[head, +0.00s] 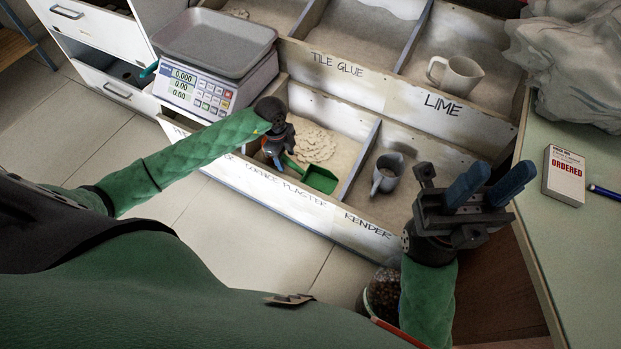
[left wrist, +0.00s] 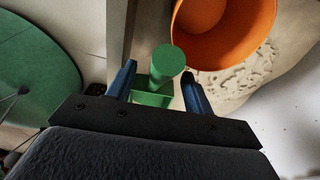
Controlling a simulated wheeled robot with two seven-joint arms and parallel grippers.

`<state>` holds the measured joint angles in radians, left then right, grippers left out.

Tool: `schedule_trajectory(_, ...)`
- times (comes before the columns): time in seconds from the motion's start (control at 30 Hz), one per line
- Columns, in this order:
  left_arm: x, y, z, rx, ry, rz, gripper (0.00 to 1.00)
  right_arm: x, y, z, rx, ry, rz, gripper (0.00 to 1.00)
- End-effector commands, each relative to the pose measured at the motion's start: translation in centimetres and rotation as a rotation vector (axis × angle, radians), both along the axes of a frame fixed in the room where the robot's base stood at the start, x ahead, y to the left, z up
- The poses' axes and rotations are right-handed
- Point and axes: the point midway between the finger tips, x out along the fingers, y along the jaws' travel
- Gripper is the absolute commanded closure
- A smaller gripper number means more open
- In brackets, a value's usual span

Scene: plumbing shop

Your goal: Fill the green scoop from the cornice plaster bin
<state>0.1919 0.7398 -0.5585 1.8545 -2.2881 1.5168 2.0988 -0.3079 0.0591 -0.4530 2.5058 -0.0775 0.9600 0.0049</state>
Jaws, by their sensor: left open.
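The green scoop (head: 320,179) lies in the cornice plaster bin (head: 282,190), near its front wall and right side. Pale plaster (head: 316,147) is heaped behind it. My left gripper (head: 276,152) is over the front of this bin, just left of the scoop. In the left wrist view, its two blue fingers (left wrist: 160,88) are open, with the scoop's round green handle (left wrist: 166,60) showing between them. I cannot tell whether they touch it. The scoop's inside is partly hidden. My right gripper (head: 508,178) is open and empty, above the right end of the bins.
An orange container (left wrist: 212,40) is close beside the scoop. A grey jug (head: 386,174) stands in the render bin, and a pale jug (head: 457,76) in the lime bin. A scale (head: 215,75) stands at left. A green counter (head: 590,235) is at right.

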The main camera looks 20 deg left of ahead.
Motion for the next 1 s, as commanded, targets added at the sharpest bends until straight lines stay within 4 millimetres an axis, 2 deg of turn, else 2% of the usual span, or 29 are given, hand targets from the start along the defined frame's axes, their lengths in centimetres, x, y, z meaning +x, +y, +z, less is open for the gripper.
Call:
schedule_trajectory(0.17, 0.01, -0.1, -0.73, 0.0, -0.001, 0.0, 0.48, 0.02, 0.04, -0.08, 0.001, -0.001, 0.003, 0.64)
schedule_trajectory(0.47, 0.01, -0.11, -0.83, 0.0, -0.001, 0.0, 0.48, 0.02, 0.04, -0.08, 0.001, -0.001, 0.003, 0.64)
schedule_trajectory(0.57, 0.0, -0.1, -0.82, 0.0, 0.0, 0.0, 0.64, 0.02, 0.04, -0.08, 0.001, -0.001, 0.003, 0.64)
schedule_trajectory(0.73, 0.01, -0.11, -0.82, 0.0, 0.0, 0.001, 0.97, 0.02, 0.04, -0.08, 0.001, -0.001, 0.003, 0.64)
schedule_trajectory(0.77, 0.01, -0.11, -0.82, 0.0, 0.0, 0.001, 1.0, 0.02, 0.04, -0.08, 0.001, -0.001, 0.003, 0.64)
schedule_trajectory(0.93, 0.02, -0.1, -0.64, 0.0, -0.001, 0.001, 1.0, 0.02, 0.03, 0.02, 0.001, 0.0, 0.002, 0.64)
schedule_trajectory(1.0, 0.04, -0.1, -0.01, 0.0, -0.001, 0.0, 1.0, 0.0, -0.07, 0.41, -0.003, 0.003, -0.006, 0.64)
